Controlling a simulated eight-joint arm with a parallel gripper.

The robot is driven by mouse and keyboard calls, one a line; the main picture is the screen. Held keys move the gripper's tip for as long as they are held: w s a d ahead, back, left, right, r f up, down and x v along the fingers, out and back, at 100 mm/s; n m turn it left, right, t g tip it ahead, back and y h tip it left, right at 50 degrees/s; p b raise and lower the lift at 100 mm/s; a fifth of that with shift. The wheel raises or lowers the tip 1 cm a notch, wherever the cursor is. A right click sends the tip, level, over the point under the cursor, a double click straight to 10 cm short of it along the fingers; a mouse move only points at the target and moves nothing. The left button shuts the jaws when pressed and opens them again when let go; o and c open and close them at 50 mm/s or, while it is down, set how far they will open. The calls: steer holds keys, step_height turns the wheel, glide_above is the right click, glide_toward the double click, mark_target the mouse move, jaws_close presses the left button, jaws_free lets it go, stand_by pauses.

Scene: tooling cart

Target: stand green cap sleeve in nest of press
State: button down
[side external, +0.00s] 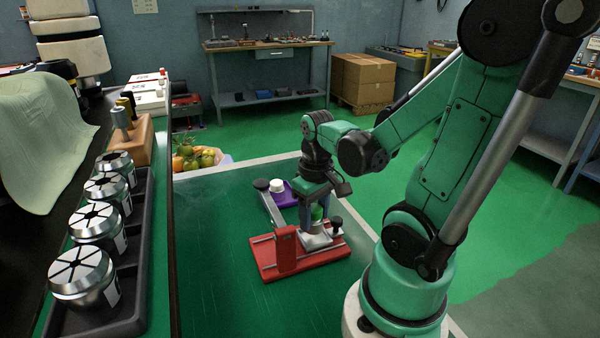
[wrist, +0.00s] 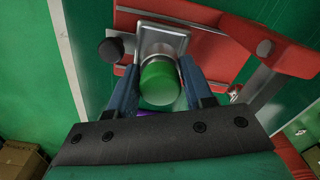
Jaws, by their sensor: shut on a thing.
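The green cap sleeve (wrist: 160,82) has a green top and a pale metal body. My gripper (wrist: 161,92) is shut on it, a blue finger on each side. In the side external view the sleeve's green part (side external: 317,213) shows between the fingers of my gripper (side external: 316,218), which points down over the press. The red press (side external: 283,252) lies on the green table top. Its nest is a pale metal block (wrist: 178,42), also seen in the side external view (side external: 318,241). The sleeve is upright at the nest; its lower end is hidden, so I cannot tell whether it is seated.
A red upright (side external: 285,247) of the press stands close left of my gripper, and a black knob (side external: 337,222) close right. Free table lies left of the press.

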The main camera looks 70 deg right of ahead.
steer(key=shift+f, duration=0.95)
steer(key=shift+f, duration=0.1)
steer(key=c, duration=0.6)
jaws_free()
step_height(320, 180, up, 12)
steer(key=shift+f, duration=0.1)
steer(key=w+a+n+t, duration=0.1)
steer(key=w+a+t, duration=0.1)
steer(key=w+a, duration=0.1)
steer(key=w+a+f+n+t, duration=0.1)
steer(key=w+a+n+t, duration=0.1)
steer(key=w+a, duration=0.1)
steer(key=w+a+n+t, duration=0.1)
steer(key=w+a+t, duration=0.2)
steer(key=a, duration=0.2)
steer(key=shift+w+a+f, duration=0.1)
steer(key=shift+a+f, duration=0.2)
steer(key=shift+f, duration=0.05)
